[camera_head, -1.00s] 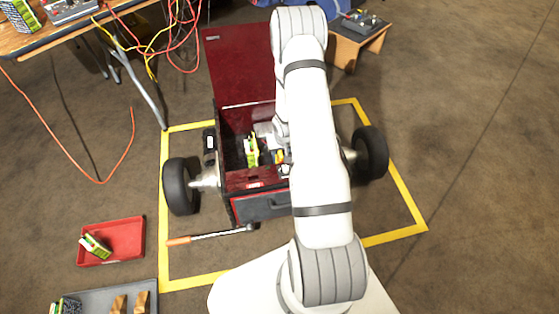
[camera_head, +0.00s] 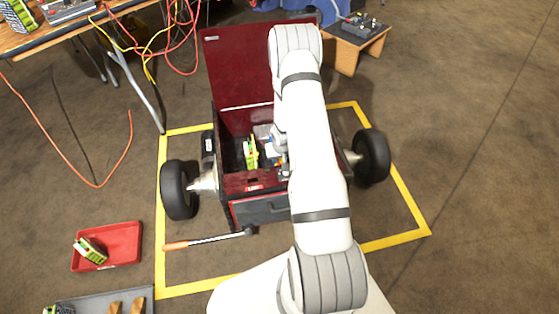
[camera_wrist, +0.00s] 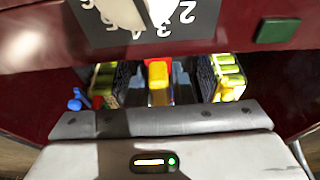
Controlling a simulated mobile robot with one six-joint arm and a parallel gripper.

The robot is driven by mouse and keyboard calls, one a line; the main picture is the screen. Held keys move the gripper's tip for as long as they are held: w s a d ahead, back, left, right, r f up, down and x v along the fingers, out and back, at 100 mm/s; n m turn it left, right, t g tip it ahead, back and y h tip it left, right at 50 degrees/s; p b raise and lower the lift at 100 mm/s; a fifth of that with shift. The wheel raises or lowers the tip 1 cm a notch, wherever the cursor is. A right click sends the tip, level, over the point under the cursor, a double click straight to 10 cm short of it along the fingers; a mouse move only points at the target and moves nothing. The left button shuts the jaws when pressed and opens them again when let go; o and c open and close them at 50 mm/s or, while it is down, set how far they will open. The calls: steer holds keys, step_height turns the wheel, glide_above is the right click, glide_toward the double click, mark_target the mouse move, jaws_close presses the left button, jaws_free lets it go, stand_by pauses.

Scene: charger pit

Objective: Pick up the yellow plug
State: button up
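The yellow plug (camera_wrist: 159,82) shows in the middle of the wrist view as an upright yellow block, with a red part behind it and dark grey strips beside it. My gripper (camera_wrist: 160,122) shows as a grey body right in front of it. Its fingers cannot be made out clearly, so I cannot tell whether they are open or touch the plug. In the head view my arm reaches down into the dark red open box (camera_head: 262,179), and the plug is mostly hidden by the arm.
Yellow-green packs with black lattice sides stand left (camera_wrist: 106,80) and right (camera_wrist: 229,78) of the plug. A blue knob (camera_wrist: 75,100) is at far left. The box has wheels (camera_head: 178,190) and a raised lid (camera_head: 238,65). A red tray (camera_head: 125,240) lies on the floor.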

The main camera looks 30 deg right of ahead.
jaws_close()
step_height(320, 180, up, 28)
steer(key=p, duration=2.5)
step_height(320, 180, down, 22)
steer(key=b, duration=2.1)
steer(key=shift+f, duration=0.1)
steer(key=shift+w, duration=0.15)
